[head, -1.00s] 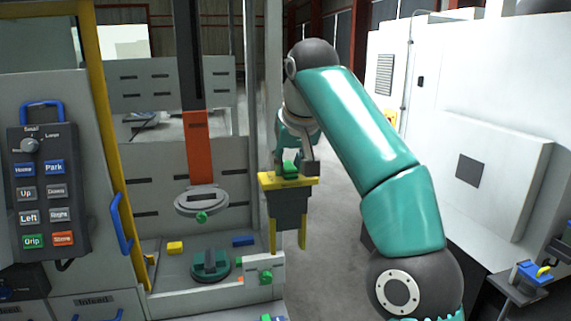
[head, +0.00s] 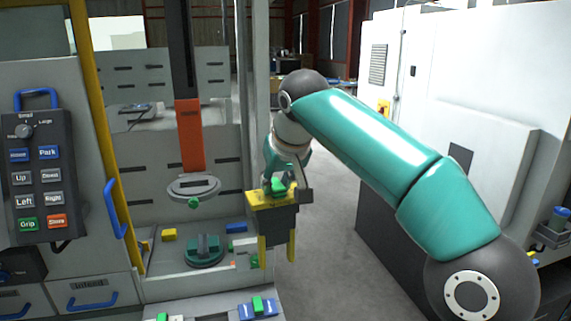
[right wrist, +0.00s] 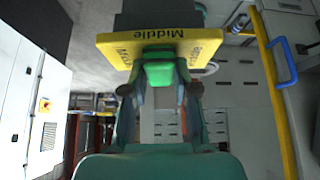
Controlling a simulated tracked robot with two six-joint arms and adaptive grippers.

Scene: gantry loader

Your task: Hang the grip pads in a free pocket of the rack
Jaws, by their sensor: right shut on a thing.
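My right gripper (head: 281,184) is shut on the green handle of the grip pads (head: 276,222) and holds them in the air. The pads have a yellow top plate, a dark body and two yellow legs hanging down. The right wrist view shows the gripper (right wrist: 158,92) around the green handle, with "Middle" on the yellow plate (right wrist: 160,45). At the bottom edge of the head view, blue parts with a green handle (head: 257,306) sit on a grey surface, partly cut off. I cannot tell whether this is the rack, or see a free pocket. My left gripper is out of view.
An orange gantry column (head: 191,138) with a round grey flange stands left of the pads. Below it are a green round fixture (head: 205,252) and a yellow block (head: 169,235). A button pendant (head: 38,178) hangs at far left. A white machine (head: 480,110) stands right; the floor between is clear.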

